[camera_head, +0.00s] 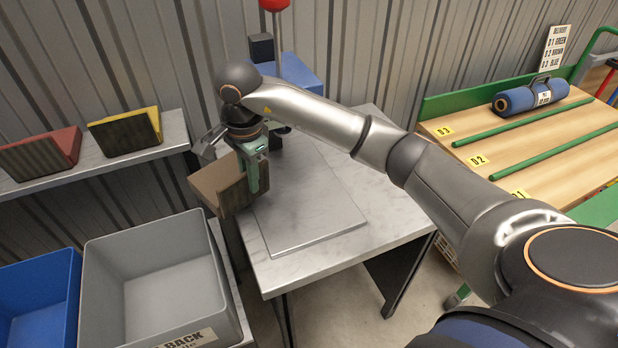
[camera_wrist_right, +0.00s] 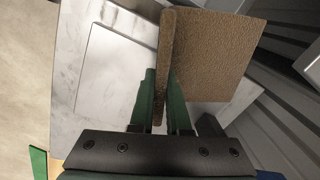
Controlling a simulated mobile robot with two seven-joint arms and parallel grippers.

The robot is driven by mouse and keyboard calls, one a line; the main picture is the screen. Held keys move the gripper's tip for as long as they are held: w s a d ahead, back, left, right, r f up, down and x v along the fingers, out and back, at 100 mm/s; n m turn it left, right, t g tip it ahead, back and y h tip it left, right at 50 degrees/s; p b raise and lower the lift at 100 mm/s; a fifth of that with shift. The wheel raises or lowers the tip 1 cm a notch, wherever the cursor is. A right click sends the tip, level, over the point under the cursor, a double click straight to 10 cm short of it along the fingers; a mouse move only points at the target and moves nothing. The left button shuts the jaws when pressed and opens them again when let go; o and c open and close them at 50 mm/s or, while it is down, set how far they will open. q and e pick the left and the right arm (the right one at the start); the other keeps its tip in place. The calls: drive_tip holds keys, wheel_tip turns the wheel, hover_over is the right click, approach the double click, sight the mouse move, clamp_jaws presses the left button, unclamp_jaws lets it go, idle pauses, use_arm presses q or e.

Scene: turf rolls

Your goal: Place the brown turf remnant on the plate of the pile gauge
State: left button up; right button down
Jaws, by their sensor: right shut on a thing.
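The brown turf remnant (camera_head: 228,190) is an L-shaped bent piece. My right gripper (camera_head: 256,178) is shut on one of its flanges, and it hangs at the left edge of the metal table. In the right wrist view the remnant (camera_wrist_right: 215,65) stands between the green fingers of the right gripper (camera_wrist_right: 160,95), its wide side out to the right. The pile gauge has a flat square plate (camera_head: 315,205) on the table; the plate (camera_wrist_right: 110,70) also shows left of the remnant in the wrist view. A blue body (camera_head: 292,72) with a red knob stands behind. My left gripper is not in view.
Below are a grey bin (camera_head: 160,285) and a blue bin (camera_head: 40,300). A blue roll (camera_head: 530,96) lies on the wooden rack (camera_head: 540,140) at right. The plate is bare.

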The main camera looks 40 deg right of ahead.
drive_tip(key=shift+s+d+f+p, duration=0.2)
drive_tip(key=shift+s+d+f, duration=0.4)
drive_tip(key=shift+d, duration=1.7)
drive_tip(key=shift+s+d+f+p, duration=0.25)
drive_tip(key=shift+s+d+f, duration=0.3)
drive_tip(key=shift+d, duration=1.8)
drive_tip(key=shift+s+d+f+p, duration=0.2)
drive_tip(key=shift+s+d+f, duration=0.35)
drive_tip(key=shift+d, duration=1.75)
drive_tip(key=shift+f, duration=0.1)
drive_tip(key=shift+f, duration=0.2)
drive_tip(key=c, duration=0.9)
unclamp_jaws()
drive_tip(key=shift+r, duration=0.1)
wheel_tip(320, 180, up, 12)
drive_tip(key=s, duration=0.1)
drive_tip(key=shift+r, duration=0.15)
